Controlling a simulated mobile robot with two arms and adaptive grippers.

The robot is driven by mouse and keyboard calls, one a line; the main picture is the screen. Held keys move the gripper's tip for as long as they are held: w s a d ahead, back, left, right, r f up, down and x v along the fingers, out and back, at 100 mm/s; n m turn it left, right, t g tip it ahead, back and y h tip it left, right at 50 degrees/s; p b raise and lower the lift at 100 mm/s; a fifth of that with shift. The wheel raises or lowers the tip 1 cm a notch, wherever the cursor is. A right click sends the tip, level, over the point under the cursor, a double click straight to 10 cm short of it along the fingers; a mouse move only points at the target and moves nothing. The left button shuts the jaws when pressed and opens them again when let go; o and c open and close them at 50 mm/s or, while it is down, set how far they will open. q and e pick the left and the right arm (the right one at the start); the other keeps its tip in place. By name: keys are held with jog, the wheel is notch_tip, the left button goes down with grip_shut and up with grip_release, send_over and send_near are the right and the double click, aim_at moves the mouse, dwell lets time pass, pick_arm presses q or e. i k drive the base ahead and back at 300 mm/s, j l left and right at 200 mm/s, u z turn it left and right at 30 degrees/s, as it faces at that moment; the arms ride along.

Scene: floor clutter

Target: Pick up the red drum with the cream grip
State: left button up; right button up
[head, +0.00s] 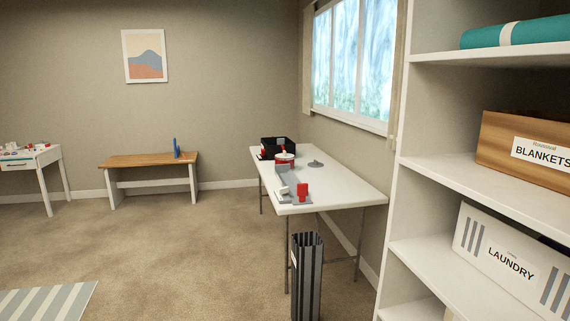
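On the white table (335,180) under the window stands a small round red and whitish thing (284,163). It looks like the red drum, with a pale part on top, but it is too small to be sure. Nearer on the same table is a grey and white item (283,190) with a red block-like thing (302,190) beside it. Neither of my grippers shows in the head view.
A black bin (278,146) and a grey lidded piece (315,164) are on the table. A striped basket (306,280) stands before it. White shelves (440,165) block the right. A bench (150,160) stands at the back wall. Carpet at centre-left is clear.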

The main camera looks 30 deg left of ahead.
aim_at(284, 158)
jog(key=i+j+u, duration=1.2)
jog(key=i, duration=0.4)
jog(key=i+u, duration=0.35)
jog(key=i, duration=0.45)
jog(key=i+z, duration=0.1)
jog(key=i, duration=0.45)
jog(key=i+j+z, duration=0.15)
jog(key=i, duration=0.35)
jog(key=i+j+z, duration=0.1)
jog(key=i, duration=0.45)
jog(key=i+j+z, duration=0.1)
jog(key=i+j, duration=0.15)
jog(key=i, duration=0.3)
jog(key=i+j+z, duration=0.2)
jog(key=i+z, duration=0.15)
jog(key=z, duration=0.15)
jog(key=i+j+z, duration=0.65)
jog(key=z, duration=0.3)
jog(key=i+j+z, duration=0.15)
jog(key=j+z, duration=0.35)
jog(key=j, duration=0.15)
jog(key=j+z, duration=0.45)
jog(key=i+j, duration=0.05)
jog(key=j, duration=0.05)
